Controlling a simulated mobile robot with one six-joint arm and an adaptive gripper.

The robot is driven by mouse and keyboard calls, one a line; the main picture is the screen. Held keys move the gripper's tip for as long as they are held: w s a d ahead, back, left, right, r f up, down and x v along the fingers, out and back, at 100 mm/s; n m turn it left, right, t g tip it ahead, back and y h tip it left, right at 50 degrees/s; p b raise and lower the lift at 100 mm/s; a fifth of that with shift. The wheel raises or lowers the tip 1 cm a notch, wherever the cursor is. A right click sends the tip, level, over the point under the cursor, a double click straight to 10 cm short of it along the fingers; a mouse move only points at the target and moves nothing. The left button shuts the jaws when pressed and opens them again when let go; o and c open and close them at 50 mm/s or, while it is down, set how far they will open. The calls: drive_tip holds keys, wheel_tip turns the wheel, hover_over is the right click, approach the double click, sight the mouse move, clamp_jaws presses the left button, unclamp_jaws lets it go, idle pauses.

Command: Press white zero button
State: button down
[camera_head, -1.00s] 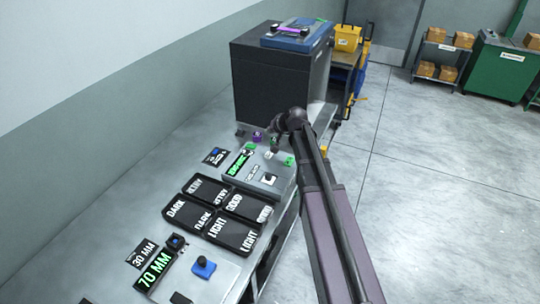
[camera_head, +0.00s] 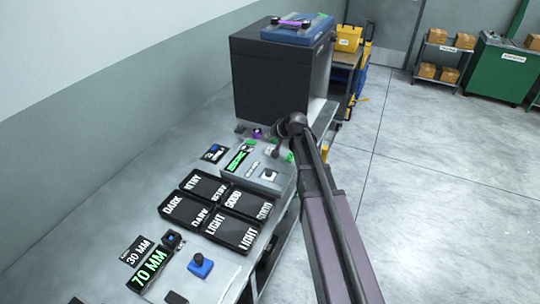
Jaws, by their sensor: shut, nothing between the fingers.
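A grey instrument box (camera_head: 258,185) with a green lit display (camera_head: 240,158) stands on the bench. Its top carries small buttons, including a green one (camera_head: 289,157) at the right and a white-and-black piece (camera_head: 269,175) near the front. My gripper (camera_head: 276,153) is shut and empty, pointing down over the far part of this box. The picture is too small to tell whether it touches the top. I cannot make out the white zero button for sure; my gripper and wrist cover part of the button area.
A large black cabinet (camera_head: 270,85) stands just beyond my wrist, with a blue device (camera_head: 298,32) on top. A black tray (camera_head: 205,188) with labelled compartments lies in front of the box. A 70 MM display (camera_head: 149,268) and a blue button (camera_head: 201,263) are nearer.

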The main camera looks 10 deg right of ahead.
sight(267, 149)
drive_tip(key=shift+f+b, duration=1.7)
drive_tip(key=shift+f, duration=0.3)
drive_tip(key=shift+f, duration=0.1)
drive_tip(key=shift+f+b, duration=0.3)
drive_tip(key=shift+b, duration=0.1)
drive_tip(key=shift+f+b, duration=0.5)
idle(1.0)
drive_tip(key=shift+r, duration=0.2)
drive_tip(key=shift+r+p, duration=0.75)
drive_tip(key=shift+p, duration=0.2)
drive_tip(key=shift+r+p, duration=2.5)
